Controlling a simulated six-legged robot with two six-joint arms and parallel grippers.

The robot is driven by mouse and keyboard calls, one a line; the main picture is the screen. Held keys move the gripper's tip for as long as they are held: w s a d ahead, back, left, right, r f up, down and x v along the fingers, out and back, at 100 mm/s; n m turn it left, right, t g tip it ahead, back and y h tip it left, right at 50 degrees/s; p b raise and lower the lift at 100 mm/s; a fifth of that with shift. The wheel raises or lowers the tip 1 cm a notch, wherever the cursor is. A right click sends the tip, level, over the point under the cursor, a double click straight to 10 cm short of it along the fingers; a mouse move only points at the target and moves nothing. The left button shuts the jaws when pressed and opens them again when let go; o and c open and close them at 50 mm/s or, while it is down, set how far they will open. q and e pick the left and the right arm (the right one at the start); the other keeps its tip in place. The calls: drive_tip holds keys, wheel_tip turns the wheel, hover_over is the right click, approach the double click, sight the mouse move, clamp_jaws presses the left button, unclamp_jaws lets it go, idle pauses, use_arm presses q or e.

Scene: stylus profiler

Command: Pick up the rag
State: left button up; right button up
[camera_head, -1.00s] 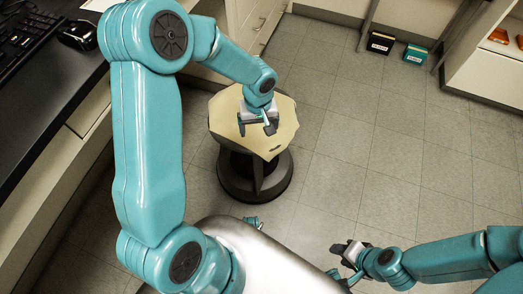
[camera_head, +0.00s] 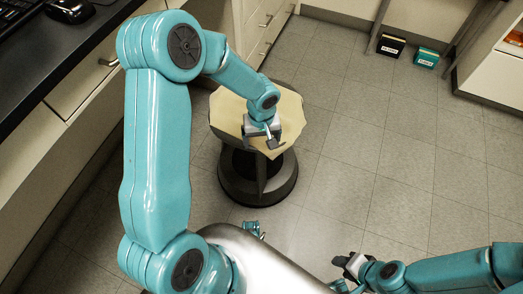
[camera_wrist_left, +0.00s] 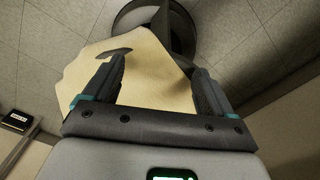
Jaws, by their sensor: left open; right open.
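The rag (camera_head: 228,108) is a pale yellow cloth spread over the top of a round dark stool, and it hangs a little past the edge. It also shows in the left wrist view (camera_wrist_left: 150,75), between and beyond the fingers, with a small dark patch near the left finger. My left gripper (camera_head: 262,140) is over the rag's near part, open, with nothing held between its fingers. In the left wrist view its two fingers (camera_wrist_left: 160,75) stand apart over the cloth; I cannot tell whether they touch it. My right gripper (camera_head: 346,264) is open and empty over the floor at the lower right.
The dark stool (camera_head: 275,185) stands on the tiled floor (camera_head: 400,160). A black desk (camera_head: 60,75) and white drawers (camera_head: 262,25) are at the left and back. Two small boxes, one black (camera_head: 390,45) and one teal (camera_head: 426,58), sit at the back right. Floor right of the stool is clear.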

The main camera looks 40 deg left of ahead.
use_arm(q)
drive_tip(key=shift+f, duration=0.55)
drive_tip(key=shift+r, duration=0.1)
use_arm(e)
drive_tip(key=shift+f, duration=0.5)
use_arm(q)
clamp_jaws()
wheel_tip(320, 180, up, 12)
drive_tip(key=p, duration=0.7)
drive_tip(key=shift+p, duration=0.3)
use_arm(e)
wheel_tip(320, 180, up, 8)
